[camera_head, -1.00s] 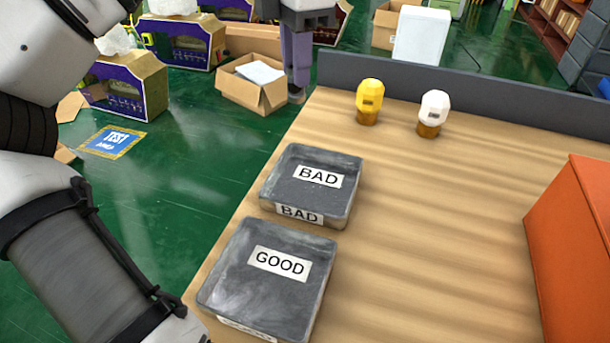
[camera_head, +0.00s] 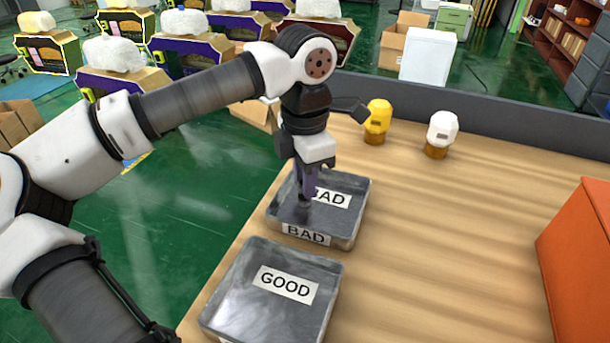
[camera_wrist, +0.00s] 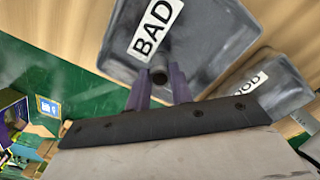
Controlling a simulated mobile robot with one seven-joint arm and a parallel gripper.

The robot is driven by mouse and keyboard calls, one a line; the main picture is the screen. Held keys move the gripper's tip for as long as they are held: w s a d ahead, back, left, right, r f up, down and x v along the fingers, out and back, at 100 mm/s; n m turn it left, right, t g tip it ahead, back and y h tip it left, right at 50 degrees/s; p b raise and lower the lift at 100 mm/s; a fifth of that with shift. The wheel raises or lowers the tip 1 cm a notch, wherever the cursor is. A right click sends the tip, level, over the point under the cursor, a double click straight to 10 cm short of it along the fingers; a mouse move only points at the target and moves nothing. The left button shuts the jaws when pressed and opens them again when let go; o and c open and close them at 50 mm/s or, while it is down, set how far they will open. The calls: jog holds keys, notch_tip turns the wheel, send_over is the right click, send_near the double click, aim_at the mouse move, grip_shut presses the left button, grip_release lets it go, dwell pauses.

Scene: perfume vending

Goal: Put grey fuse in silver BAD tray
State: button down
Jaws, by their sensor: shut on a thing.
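The silver BAD tray (camera_head: 350,222) stands on the wooden table near its left edge, and it also shows in the wrist view (camera_wrist: 215,52). My gripper (camera_head: 306,196) points down over this tray, with its purple fingers shut. In the wrist view, the round dark end of the grey fuse (camera_wrist: 158,75) shows between the fingers (camera_wrist: 158,90), over the tray's floor. The rest of the fuse is mostly hidden by the fingers. I cannot tell whether it touches the tray floor. The gripper partly covers the tray's inner BAD label.
The similar GOOD tray (camera_head: 228,297) stands just in front of the BAD tray. A yellow-topped object (camera_head: 377,118) and a white-topped one (camera_head: 441,131) stand at the back. An orange box (camera_head: 580,260) is at right. The table's middle is clear.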

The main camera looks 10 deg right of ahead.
jog(key=shift+f, duration=0.2)
jog(key=c, duration=1.2)
grip_release()
jog(key=shift+r, duration=0.1)
jog(key=shift+c, duration=0.2)
jog(key=shift+r, duration=0.1)
notch_tip(320, 180, up, 12)
